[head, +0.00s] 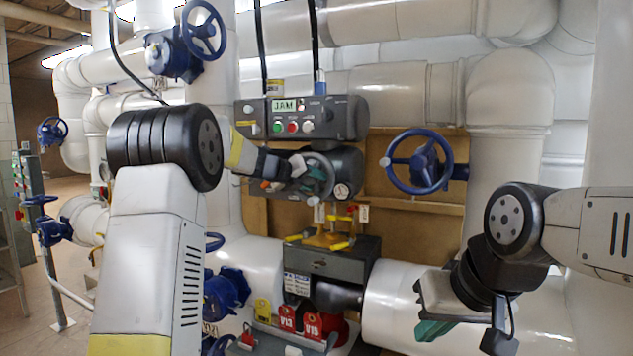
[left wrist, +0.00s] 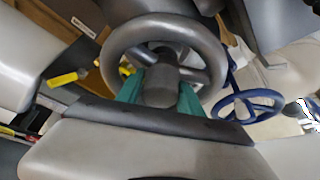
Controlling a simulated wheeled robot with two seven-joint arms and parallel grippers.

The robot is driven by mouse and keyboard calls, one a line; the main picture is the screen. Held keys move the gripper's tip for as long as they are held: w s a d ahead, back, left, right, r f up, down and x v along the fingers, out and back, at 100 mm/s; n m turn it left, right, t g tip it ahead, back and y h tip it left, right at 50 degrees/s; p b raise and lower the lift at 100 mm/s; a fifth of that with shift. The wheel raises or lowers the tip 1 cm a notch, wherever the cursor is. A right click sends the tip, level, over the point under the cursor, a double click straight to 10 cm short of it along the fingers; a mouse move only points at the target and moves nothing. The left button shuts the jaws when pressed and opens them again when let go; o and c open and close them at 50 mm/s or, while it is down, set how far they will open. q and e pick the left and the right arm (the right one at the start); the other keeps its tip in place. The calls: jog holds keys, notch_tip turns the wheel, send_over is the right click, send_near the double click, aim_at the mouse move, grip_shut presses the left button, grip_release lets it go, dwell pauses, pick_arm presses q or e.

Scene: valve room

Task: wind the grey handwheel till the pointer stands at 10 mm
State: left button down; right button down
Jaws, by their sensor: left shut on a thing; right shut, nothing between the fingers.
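The grey handwheel (head: 322,172) is on the front of a dark grey machine in the head view; in the left wrist view its rim (left wrist: 122,38) and spokes fill the upper middle. My left gripper (head: 283,172) reaches it from the left. In the left wrist view its green fingers (left wrist: 160,92) are shut on a grey round part at the wheel's centre. A small round white dial (head: 342,190) sits at the wheel's lower right; its pointer and marks are too small to read. My right gripper (head: 434,329) is shut and empty at lower right, away from the wheel.
A control box (head: 345,117) above the wheel shows "JAM" on its display. Yellow-handled clamps (head: 335,238) sit below the wheel. A blue valve wheel (head: 418,162) is to its right. Red and yellow tags (head: 287,318) hang at the bottom. Large white pipes surround the machine.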

pick_arm(q)
jog(key=m+y, duration=0.1)
jog(key=m, duration=0.1)
jog(key=m+y, duration=0.1)
jog(key=m, duration=0.1)
jog(key=shift+a+f+y, duration=0.1)
jog(key=shift+f+y, duration=0.15)
jog(key=shift+y, duration=0.05)
jog(key=m+t+y, duration=0.1)
jog(key=m, duration=0.1)
jog(key=m+y, duration=0.1)
jog(key=m, duration=0.1)
jog(key=shift+w+a+t+y, duration=0.15)
jog(key=shift+a+t+y, duration=0.15)
jog(key=shift+a+t, duration=0.1)
dwell(0.3)
jog(key=c, duration=0.9)
grip_release()
jog(key=shift+r, duration=0.1)
